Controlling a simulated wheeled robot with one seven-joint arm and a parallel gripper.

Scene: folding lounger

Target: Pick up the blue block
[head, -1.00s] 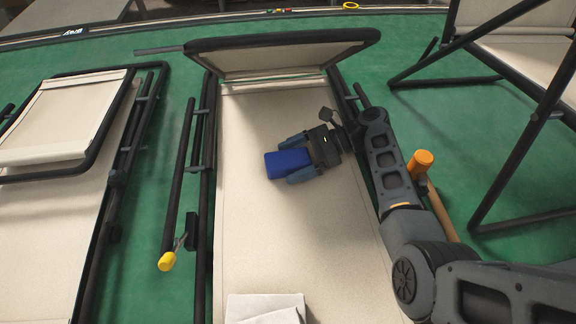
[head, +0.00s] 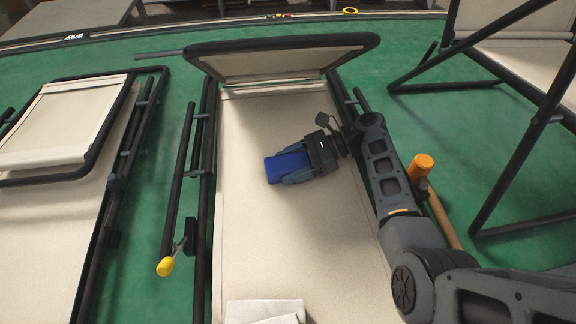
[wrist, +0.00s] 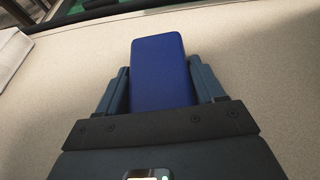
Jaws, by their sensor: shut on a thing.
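The blue block (head: 283,167) is on the cream fabric of the middle lounger (head: 250,220), a little above its centre in the head view. My gripper (head: 291,170) reaches it from the right, with one finger along each long side. In the wrist view the blue block (wrist: 160,70) sits between the two fingers of my gripper (wrist: 162,88), its far end sticking out past the fingertips. The gripper is shut on the block. I cannot tell whether the block still touches the fabric.
The lounger's raised headrest (head: 285,60) stands behind the block. A second lounger (head: 60,130) is at the left, and a dark frame (head: 520,150) at the right. A mallet with an orange head (head: 422,166) is right of my arm. Folded white cloth (head: 263,311) lies at the front.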

